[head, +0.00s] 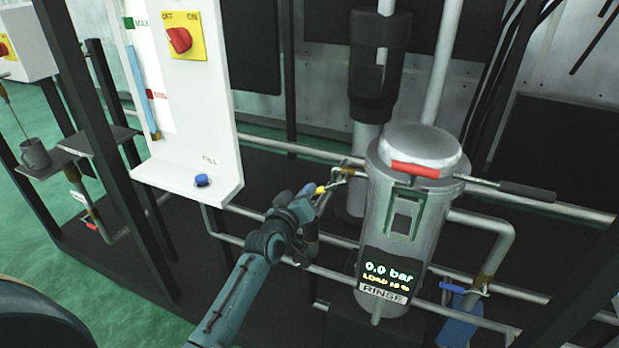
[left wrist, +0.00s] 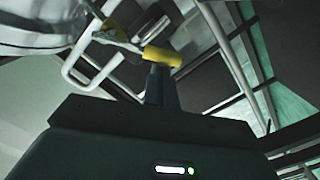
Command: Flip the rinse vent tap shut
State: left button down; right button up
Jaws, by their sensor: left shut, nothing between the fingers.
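The rinse vessel (head: 402,240) is a grey metal cylinder with a "RINSE" label and a display reading 0.0 bar. A small tap with a yellow-gripped lever (head: 322,189) sits on thin pipework at the vessel's upper left; I take it as the vent tap. In the left wrist view the yellow grip (left wrist: 162,56) lies across the tips of my left gripper (left wrist: 160,72). The fingers are shut with nothing between them, right at the grip; I cannot tell whether they touch it. In the head view my left gripper (head: 314,199) reaches up to the lever from below. My right gripper is not in view.
A red handle (head: 415,169) and a dark-gripped bar (head: 527,191) are at the vessel's lid. A blue-handled tap (head: 464,288) is at lower right. A white panel (head: 190,110) with a red switch (head: 180,40) and blue button (head: 202,180) stands left. Horizontal rails (head: 285,148) cross nearby.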

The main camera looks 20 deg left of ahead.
pick_arm(q)
jog(key=d+f+n+b, duration=0.3)
jog(key=d+f+n, duration=0.2)
jog(key=n, duration=0.6)
jog(key=shift+d, duration=0.15)
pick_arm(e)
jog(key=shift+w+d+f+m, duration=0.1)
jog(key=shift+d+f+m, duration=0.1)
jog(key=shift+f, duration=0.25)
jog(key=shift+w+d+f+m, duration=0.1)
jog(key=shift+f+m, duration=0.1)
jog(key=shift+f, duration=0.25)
pick_arm(q)
jog(key=shift+s, duration=0.1)
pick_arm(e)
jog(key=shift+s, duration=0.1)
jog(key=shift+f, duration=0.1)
